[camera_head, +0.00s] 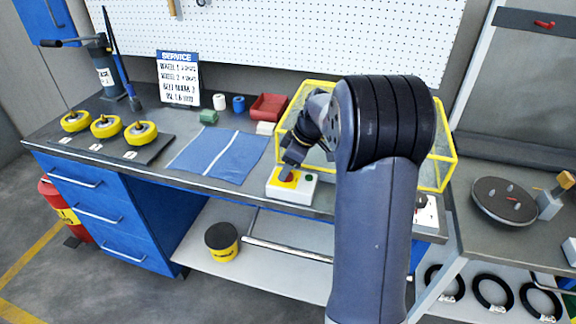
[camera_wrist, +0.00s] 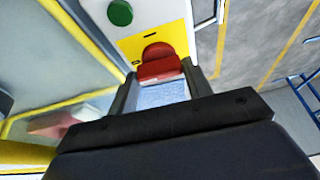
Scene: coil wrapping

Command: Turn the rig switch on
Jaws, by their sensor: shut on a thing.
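The rig switch box (camera_head: 303,194) is white with a yellow plate and stands at the front edge of the workbench. In the wrist view, its yellow plate (camera_wrist: 172,30) carries a red switch knob (camera_wrist: 158,66), and a round green button or lamp (camera_wrist: 120,13) sits beside the plate on the white part. My gripper (camera_wrist: 161,82) has its two fingers on either side of the red knob and is shut on it. The green round (camera_head: 308,177) looks dark green.
A yellow-framed clear enclosure (camera_head: 437,170) stands behind the box, partly hidden by my arm. A blue mat (camera_head: 217,155) lies to the left, with yellow wheels (camera_head: 140,131) beyond it. A red bin (camera_head: 268,107) stands behind. A turntable (camera_head: 503,200) is at right.

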